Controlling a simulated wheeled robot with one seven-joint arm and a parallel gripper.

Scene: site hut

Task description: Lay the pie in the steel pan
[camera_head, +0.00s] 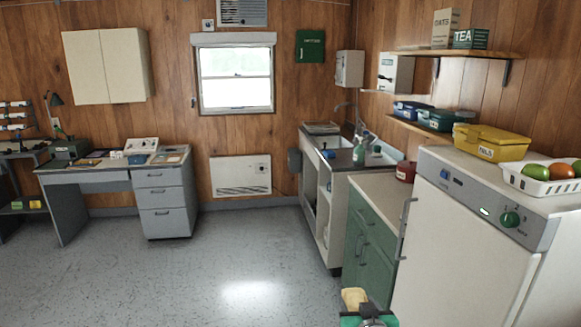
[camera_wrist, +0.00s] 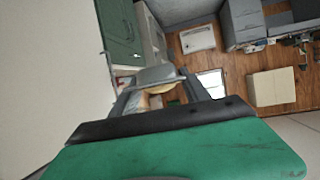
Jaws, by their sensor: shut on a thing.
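The tan pie (camera_head: 354,297) shows at the bottom edge of the head view. My gripper (camera_head: 366,311), green and dark grey, is shut on it and holds it up in front of the green cabinet, over the floor side. In the wrist view, the pie (camera_wrist: 160,89) shows as a tan patch between the grey fingers of my gripper (camera_wrist: 150,98), partly hidden by them. I cannot make out a steel pan in either view.
A white fridge (camera_head: 458,240) stands close at the right, with a fruit basket (camera_head: 540,184) and a yellow box (camera_head: 490,143) on top. Left of it are a green cabinet (camera_head: 368,249) with a red pot (camera_head: 405,171) and a sink unit (camera_head: 333,157). The floor (camera_head: 240,270) is clear.

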